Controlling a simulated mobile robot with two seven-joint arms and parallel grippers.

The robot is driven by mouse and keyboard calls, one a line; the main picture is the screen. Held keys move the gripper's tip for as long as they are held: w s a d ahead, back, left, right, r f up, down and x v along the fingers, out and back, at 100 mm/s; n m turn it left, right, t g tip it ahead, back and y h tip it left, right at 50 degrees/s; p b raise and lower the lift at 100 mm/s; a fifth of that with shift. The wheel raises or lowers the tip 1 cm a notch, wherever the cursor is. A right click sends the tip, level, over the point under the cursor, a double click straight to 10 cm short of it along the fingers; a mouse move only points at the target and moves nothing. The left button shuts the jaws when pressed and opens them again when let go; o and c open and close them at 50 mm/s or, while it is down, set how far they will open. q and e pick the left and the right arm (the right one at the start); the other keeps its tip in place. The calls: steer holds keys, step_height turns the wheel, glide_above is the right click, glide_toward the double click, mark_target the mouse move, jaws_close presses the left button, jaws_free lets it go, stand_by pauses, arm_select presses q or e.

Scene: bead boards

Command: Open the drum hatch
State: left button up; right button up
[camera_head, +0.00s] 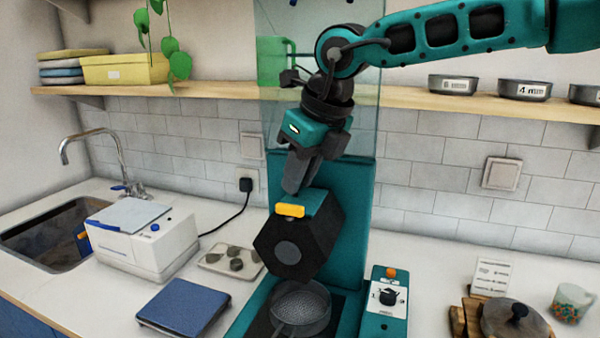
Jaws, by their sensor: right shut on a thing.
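The drum (322,232) is a black hexagonal body with a grey round hub, in front of a teal upright panel. Its teal hatch (318,205) lies along the drum's upper side and looks flat against it. A yellow handle (290,210) is at the hatch's front edge. My right gripper (292,190) comes down from above and is shut at the handle, its fingertips partly hiding the spot where they grip. My left gripper is out of view.
A round mesh sieve (300,303) sits below the drum. A teal control box (386,300) with an orange button stands to its right. A white machine (143,240), a dish (230,260) and a blue scale (184,306) are left. A shelf (430,100) runs behind.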

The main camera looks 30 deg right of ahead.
jaws_close()
